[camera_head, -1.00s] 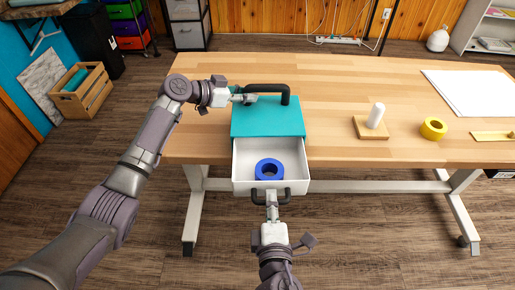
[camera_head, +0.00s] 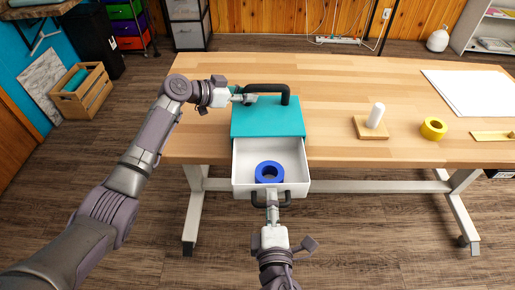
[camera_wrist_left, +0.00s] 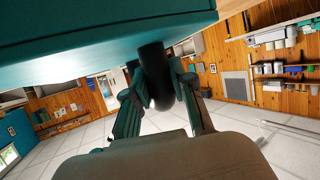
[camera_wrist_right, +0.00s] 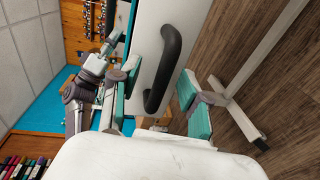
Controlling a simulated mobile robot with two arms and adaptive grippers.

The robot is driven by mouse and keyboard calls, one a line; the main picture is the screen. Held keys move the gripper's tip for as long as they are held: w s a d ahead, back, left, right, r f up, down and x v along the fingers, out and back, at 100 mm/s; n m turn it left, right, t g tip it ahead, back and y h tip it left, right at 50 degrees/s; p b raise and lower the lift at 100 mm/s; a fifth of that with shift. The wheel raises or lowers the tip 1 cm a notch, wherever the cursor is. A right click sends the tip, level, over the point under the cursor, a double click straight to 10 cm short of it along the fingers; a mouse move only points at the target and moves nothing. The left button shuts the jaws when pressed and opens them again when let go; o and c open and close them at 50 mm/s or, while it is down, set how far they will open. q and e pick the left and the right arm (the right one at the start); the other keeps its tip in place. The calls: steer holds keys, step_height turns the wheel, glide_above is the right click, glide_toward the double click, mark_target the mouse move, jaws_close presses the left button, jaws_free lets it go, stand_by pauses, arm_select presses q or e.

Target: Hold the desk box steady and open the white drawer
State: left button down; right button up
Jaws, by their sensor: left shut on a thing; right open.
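The teal desk box (camera_head: 268,118) stands at the front edge of the table. My left gripper (camera_head: 248,98) is shut on the black handle on top of the box (camera_head: 272,89); the left wrist view shows its fingers around that handle (camera_wrist_left: 154,75). The white drawer (camera_head: 242,160) is pulled out of the box front and holds a blue ring-shaped roll (camera_head: 269,171). My right gripper (camera_head: 272,208) is open at the drawer's dark front handle. In the right wrist view its fingers (camera_wrist_right: 160,105) are spread on either side of the curved drawer handle (camera_wrist_right: 166,68).
The tabletop behind the box is clear. A wooden crate (camera_head: 92,96) is on the floor at left.

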arm_select(q)
steer(key=shift+s+f, duration=0.15)
steer(key=shift+f, duration=0.35)
arm_select(e)
steer(key=shift+s+d, duration=0.1)
steer(key=shift+s, duration=2.4)
arm_select(q)
steer(key=c, duration=1.1)
jaws_free()
steer(key=shift+o, duration=1)
steer(key=shift+r, duration=0.25)
arm_select(e)
steer(key=shift+f, duration=0.1)
arm_select(q)
steer(key=shift+r, duration=0.1)
steer(key=v, duration=1.2)
arm_select(e)
steer(key=shift+w, duration=0.1)
